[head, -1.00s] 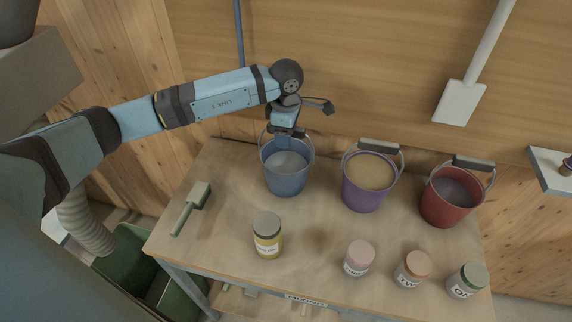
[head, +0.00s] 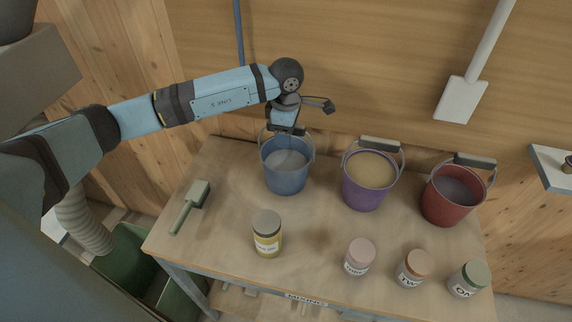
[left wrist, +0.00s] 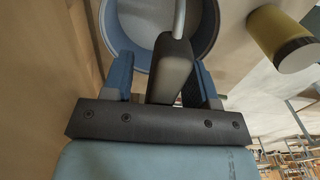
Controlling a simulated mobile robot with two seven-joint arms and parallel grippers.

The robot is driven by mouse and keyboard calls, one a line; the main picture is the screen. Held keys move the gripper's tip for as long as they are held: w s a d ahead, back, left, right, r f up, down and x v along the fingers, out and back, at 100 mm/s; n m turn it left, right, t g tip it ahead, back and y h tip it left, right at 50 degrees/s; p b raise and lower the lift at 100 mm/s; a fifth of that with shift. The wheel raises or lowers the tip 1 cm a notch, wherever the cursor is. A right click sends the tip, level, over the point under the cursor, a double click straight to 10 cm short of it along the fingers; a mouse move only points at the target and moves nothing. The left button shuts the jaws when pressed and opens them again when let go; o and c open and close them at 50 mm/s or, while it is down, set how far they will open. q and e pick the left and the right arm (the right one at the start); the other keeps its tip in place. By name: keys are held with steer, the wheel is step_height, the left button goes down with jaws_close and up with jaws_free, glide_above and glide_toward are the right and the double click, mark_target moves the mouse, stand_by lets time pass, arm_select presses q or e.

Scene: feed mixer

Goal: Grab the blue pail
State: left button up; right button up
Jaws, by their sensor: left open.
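The blue pail (head: 287,177) stands upright at the back left of the table, with pale grey contents and its handle raised. My left gripper (head: 287,130) is above the pail's back rim, at the handle. In the left wrist view my left gripper (left wrist: 162,82) is open, with one blue finger on each side of the pail's dark handle grip (left wrist: 170,68). The fingers appear apart from the grip. The blue pail's rim (left wrist: 211,28) shows beyond it. My right gripper is not in view.
A purple pail (head: 368,190) and a red pail (head: 447,207) stand to the right on the table (head: 310,240). A yellow jar (head: 267,243) is in front, with several jars front right. A brush (head: 190,208) lies left. A wooden wall stands close behind.

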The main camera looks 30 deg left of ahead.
arm_select(q)
jaws_close()
stand_by(1.2)
steer(key=shift+r, duration=0.1)
